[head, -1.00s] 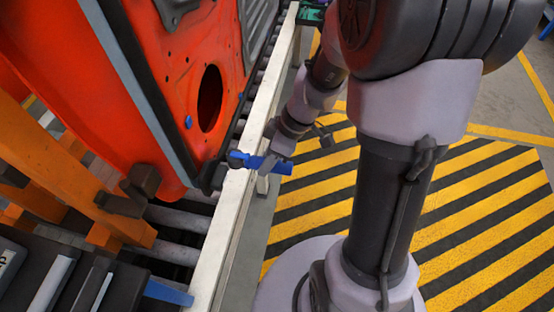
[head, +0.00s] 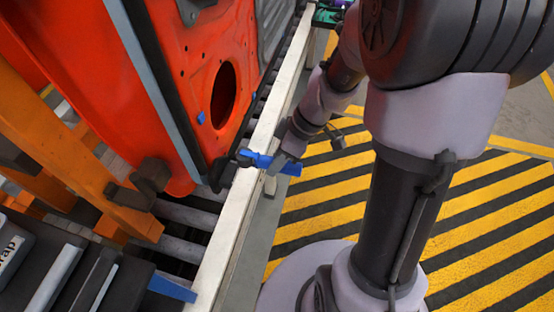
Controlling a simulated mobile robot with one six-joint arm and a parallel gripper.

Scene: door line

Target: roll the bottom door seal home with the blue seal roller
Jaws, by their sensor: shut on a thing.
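The orange-red door (head: 150,80) stands tilted at the upper left, with a round dark hole and a blue plug (head: 201,118) in its panel. A dark seal strip (head: 240,137) runs along its lower right edge. My gripper (head: 283,159) is shut on the blue seal roller (head: 288,168). The gripper's jaws partly hide the roller's handle.
A white rail (head: 228,222) runs along the conveyor rollers (head: 183,215) between my gripper and the door. An orange frame (head: 80,150) with a dark clamp (head: 143,184) stands at left. Dark bins (head: 50,268) fill the lower left. Yellow-black floor (head: 470,205) lies at right.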

